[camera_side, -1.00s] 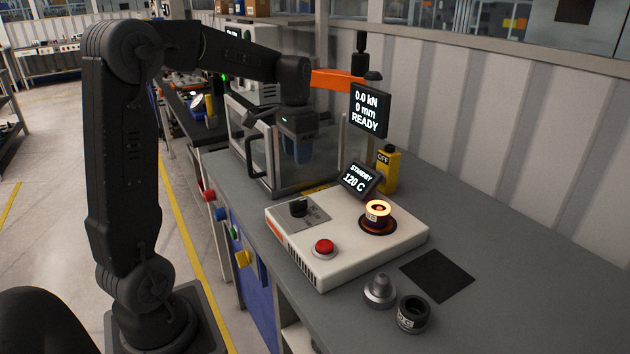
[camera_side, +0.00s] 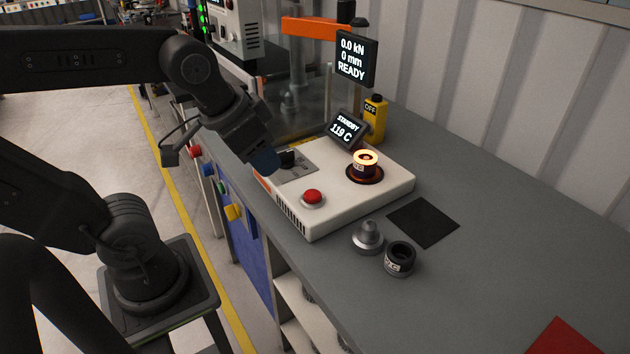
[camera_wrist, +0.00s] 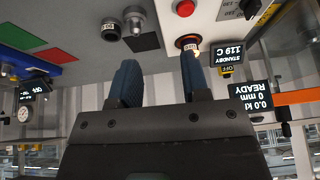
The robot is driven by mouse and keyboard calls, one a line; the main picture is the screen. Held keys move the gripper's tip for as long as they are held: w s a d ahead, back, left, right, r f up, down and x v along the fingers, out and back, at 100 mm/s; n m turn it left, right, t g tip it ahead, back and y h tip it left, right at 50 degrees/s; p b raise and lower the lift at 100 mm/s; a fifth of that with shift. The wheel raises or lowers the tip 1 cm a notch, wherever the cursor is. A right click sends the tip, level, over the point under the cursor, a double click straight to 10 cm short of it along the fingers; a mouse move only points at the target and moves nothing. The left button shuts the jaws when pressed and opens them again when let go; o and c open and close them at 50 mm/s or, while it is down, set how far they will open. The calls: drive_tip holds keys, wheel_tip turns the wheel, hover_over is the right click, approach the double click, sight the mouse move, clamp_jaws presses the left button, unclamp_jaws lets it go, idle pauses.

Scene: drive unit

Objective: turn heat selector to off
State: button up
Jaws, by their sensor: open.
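The heat selector (camera_side: 287,158) is a black knob on a grey plate on the white heater box (camera_side: 350,200). My gripper (camera_side: 265,163) is open and empty, tilted down just left of the knob in the side view. Contact cannot be told. In the wrist view my two blue fingers (camera_wrist: 160,64) are spread apart. The heater's display (camera_side: 345,128) reads STANDBY 119 C.
A red button (camera_side: 313,196) and a glowing heater seat with a ring (camera_side: 365,160) are on the box. A grey cone part (camera_side: 367,237) and black ring (camera_side: 399,258) lie in front. The right bench is mostly clear.

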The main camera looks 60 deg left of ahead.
drive_tip(key=w+a+g, duration=0.3)
drive_tip(key=w+a, duration=0.7)
drive_tip(key=g, duration=0.2)
hover_over(285, 153)
wheel_tip(285, 153, down, 3)
wheel_tip(285, 153, down, 13)
drive_tip(key=shift+a+f, duration=0.1)
clamp_jaws()
